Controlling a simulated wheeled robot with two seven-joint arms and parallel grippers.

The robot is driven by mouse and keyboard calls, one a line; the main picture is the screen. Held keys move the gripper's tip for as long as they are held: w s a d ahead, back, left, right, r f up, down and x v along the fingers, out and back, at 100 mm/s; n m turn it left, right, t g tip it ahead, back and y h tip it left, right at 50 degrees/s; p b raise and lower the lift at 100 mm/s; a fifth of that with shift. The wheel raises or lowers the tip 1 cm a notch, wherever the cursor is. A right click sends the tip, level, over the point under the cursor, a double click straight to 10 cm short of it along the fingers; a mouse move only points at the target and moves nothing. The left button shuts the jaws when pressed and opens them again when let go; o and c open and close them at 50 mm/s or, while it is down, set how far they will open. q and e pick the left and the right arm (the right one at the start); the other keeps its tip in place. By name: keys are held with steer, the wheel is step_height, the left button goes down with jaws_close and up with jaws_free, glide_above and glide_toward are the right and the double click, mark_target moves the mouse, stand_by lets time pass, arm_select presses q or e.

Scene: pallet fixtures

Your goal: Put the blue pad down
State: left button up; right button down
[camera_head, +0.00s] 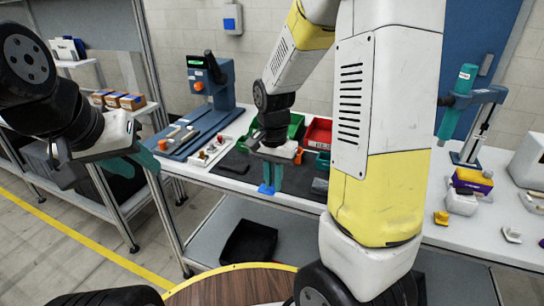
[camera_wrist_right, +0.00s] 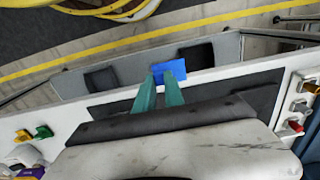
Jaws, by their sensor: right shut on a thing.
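The blue pad (camera_head: 266,189) is a small flat blue piece at the fingertips of my right gripper (camera_head: 271,180), near the front edge of the white table. My right gripper is shut on it. In the right wrist view the blue pad (camera_wrist_right: 170,71) shows at the tips of the two teal fingers (camera_wrist_right: 160,88), overlapping the table's front edge in the picture. I cannot tell its height above the table. My left gripper (camera_head: 132,163) is empty and open, at the left, in front of the shelving and away from the pad.
A dark mat (camera_head: 235,164) lies on the white table (camera_head: 210,173). Behind it stand a green bin (camera_head: 296,121) and a red bin (camera_head: 318,132). A blue press-like fixture (camera_head: 215,95) stands at the back left. A dark box (camera_head: 249,241) sits on the lower shelf.

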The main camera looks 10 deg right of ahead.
steer(key=w+d, duration=0.1)
steer(key=w, duration=0.2)
steer(key=w+d, duration=0.2)
steer(key=w, duration=0.2)
steer(key=w+d+f, duration=0.1)
steer(key=w+d, duration=0.1)
steer(key=w, duration=0.2)
steer(key=shift+f, duration=1.85)
steer(key=shift+f, duration=0.1)
steer(key=c, duration=1.4)
jaws_free()
steer(key=shift+c, duration=0.2)
